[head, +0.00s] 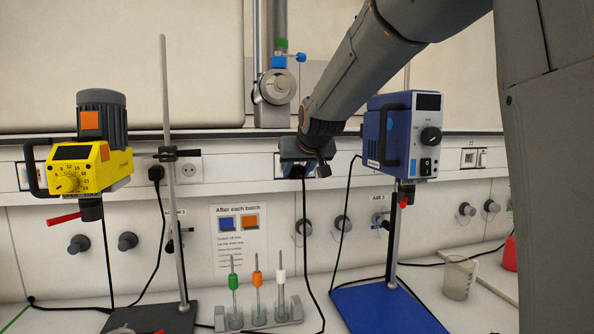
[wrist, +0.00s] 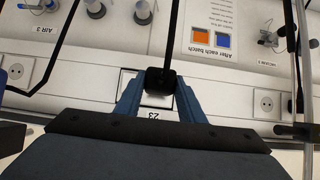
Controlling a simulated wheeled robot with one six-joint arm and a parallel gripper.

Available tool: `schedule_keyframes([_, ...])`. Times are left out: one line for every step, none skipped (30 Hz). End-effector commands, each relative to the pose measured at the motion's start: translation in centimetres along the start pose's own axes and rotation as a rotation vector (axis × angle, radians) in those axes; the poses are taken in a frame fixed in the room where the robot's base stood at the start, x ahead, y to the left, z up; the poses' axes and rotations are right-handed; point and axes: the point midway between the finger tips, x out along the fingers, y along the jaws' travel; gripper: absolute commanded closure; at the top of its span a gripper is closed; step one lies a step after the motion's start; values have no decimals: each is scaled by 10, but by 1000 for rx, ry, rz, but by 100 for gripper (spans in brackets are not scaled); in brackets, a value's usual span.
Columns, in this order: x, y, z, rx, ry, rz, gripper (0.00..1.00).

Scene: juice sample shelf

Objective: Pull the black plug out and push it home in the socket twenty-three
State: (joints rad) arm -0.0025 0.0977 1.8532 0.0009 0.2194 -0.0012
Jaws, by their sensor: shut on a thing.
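The black plug (wrist: 160,77) is between the blue fingers of my gripper (wrist: 160,86) in the wrist view, which shows the wall upside down. Its black cable (wrist: 174,30) also shows in the head view (head: 304,205), hanging from my gripper (head: 306,168). The plug is in front of a socket plate (wrist: 128,84) with the label 23 (wrist: 153,116) beside it. The plug and fingers cover most of that socket. I cannot tell whether the plug is seated in it or held just off its face.
Bare sockets show on either side in the wrist view, one left (wrist: 16,72) and one right (wrist: 267,101). Another black plug (head: 155,173) sits in the rail behind the yellow stirrer (head: 80,167). A blue stirrer (head: 402,135) stands right of my gripper.

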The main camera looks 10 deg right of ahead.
Motion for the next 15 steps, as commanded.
schedule_keyframes([3, -1, -2, -1, 0, -1, 95])
schedule_keyframes([4, -1, -3, -1, 0, -1, 95])
schedule_keyframes([7, -1, -4, -1, 0, -1, 95])
schedule_keyframes([9, -1, -6, -1, 0, -1, 95])
schedule_keyframes([11, -1, -7, -1, 0, -1, 95])
schedule_keyframes([13, -1, -8, -1, -1, -1, 95])
schedule_keyframes([15, -1, -9, 0, -1, -1, 95])
schedule_keyframes([17, 0, -11, 0, 0, 0, 95])
schedule_keyframes([19, 0, -12, 0, 0, 0, 95])
schedule_keyframes([21, 0, -14, 0, -1, 0, 95])
schedule_keyframes([23, 0, -14, 0, -1, 0, 95])
schedule_keyframes([25, 1, -16, 0, -1, 1, 95])
schedule_keyframes([27, 1, -18, 1, 0, 1, 95])
schedule_keyframes([28, 1, -19, 1, 0, 1, 95])
schedule_keyframes([31, 1, -20, 1, 0, 1, 95])
